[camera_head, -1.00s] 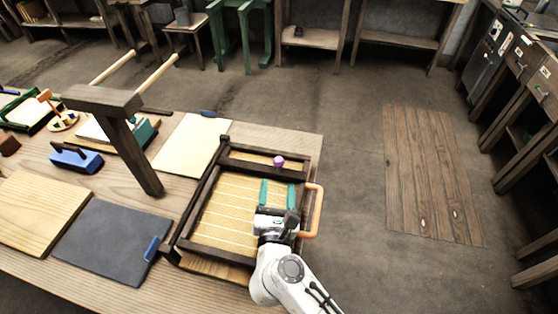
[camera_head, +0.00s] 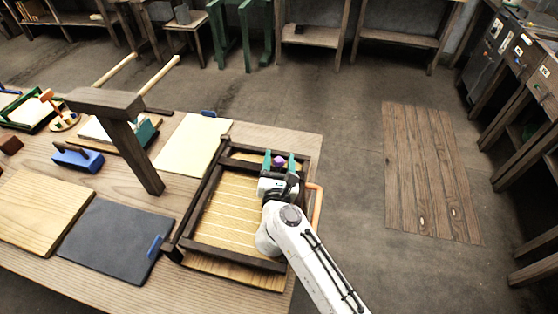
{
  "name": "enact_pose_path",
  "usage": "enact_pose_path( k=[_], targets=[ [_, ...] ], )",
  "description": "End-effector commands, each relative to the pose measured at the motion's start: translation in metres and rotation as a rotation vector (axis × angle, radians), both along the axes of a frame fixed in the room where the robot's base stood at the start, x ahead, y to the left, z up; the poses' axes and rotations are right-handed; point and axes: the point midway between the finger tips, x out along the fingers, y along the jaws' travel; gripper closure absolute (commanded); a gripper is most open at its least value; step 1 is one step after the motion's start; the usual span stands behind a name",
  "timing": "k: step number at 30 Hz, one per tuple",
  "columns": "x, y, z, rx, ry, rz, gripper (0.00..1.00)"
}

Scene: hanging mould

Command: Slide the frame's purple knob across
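The frame (camera_head: 190,226) is a dark wooden mould with a pale slatted inside, lying on the table. Its purple knob (camera_head: 279,161) is a small round ball at the far bar, right of the middle. My gripper (camera_head: 279,160) reaches in from the near right, over the frame. Its two green fingers stand apart, one on each side of the knob. I cannot tell whether they touch it. An orange handle (camera_head: 318,205) on the frame's right side is partly hidden by my arm.
A dark wooden post with a crosspiece (camera_head: 130,150) stands left of the frame. A pale board (camera_head: 192,145) lies behind it, and a dark slate (camera_head: 110,238) and a wooden board (camera_head: 38,212) lie to the left. Floor is open beyond the table's right edge.

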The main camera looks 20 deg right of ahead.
Motion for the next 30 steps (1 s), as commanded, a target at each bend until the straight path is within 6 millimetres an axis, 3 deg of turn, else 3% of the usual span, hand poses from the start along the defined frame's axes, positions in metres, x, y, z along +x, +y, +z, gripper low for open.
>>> enact_pose_path(
  k=[2,17,26,30],
  targets=[
    [0.000,0.000,0.000,0.000,0.000,0.000,0.53],
    [0.000,0.000,0.000,-0.001,0.000,0.000,1.00],
    [-0.002,0.001,0.000,-0.001,0.001,0.001,1.00],
    [-0.018,0.014,-0.001,-0.002,0.002,0.004,1.00]
  ],
)
